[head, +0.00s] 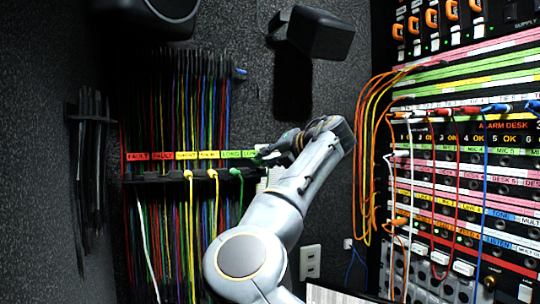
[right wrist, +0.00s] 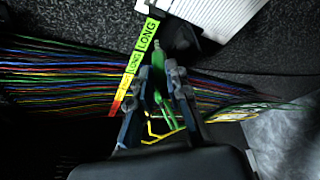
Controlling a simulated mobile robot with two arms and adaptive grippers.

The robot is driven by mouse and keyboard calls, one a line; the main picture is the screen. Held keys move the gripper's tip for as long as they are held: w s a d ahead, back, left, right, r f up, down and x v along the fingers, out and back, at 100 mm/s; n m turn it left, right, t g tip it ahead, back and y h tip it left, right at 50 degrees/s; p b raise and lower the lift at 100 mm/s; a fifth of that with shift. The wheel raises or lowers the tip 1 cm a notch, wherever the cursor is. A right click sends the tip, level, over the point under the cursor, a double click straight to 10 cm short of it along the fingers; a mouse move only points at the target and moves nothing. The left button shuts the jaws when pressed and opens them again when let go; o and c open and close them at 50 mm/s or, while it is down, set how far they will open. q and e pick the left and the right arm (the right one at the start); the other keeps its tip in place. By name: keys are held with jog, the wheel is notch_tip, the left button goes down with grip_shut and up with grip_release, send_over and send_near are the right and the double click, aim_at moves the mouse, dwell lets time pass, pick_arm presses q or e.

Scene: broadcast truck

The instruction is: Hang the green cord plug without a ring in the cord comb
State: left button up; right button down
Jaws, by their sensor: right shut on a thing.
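The cord comb (head: 150,178) is a dark rail on the back wall, under red, yellow and green labels. Two yellow plugs (head: 213,174) and a green plug (head: 235,172) hang in it with their cords down. My right gripper (head: 266,155) is at the comb's right end, by the green LONG labels. In the right wrist view my gripper (right wrist: 159,75) is shut on a green cord plug (right wrist: 158,57), close to the LONG label (right wrist: 148,36). The held plug is mostly hidden in the head view. I cannot tell whether it has a ring. My left gripper is out of view.
Many coloured cords (head: 195,90) hang behind the comb. A patch panel (head: 465,180) with plugged cords fills the right side. Orange cords (head: 368,150) loop down at its left edge. A dark lamp-like box (head: 318,32) juts out above my arm.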

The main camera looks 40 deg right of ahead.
jog(key=shift+w+d+f+b, duration=0.1)
jog(key=shift+w+f+b, duration=0.35)
jog(key=shift+f, duration=0.2)
jog(key=shift+w+d+f+b, duration=0.1)
jog(key=shift+w+f+b, duration=0.25)
jog(key=shift+f+b, duration=0.25)
jog(key=shift+f+b, duration=0.2)
jog(key=shift+b, duration=0.4)
dwell(0.5)
jog(key=c, duration=1.2)
grip_release()
jog(key=o, duration=1.1)
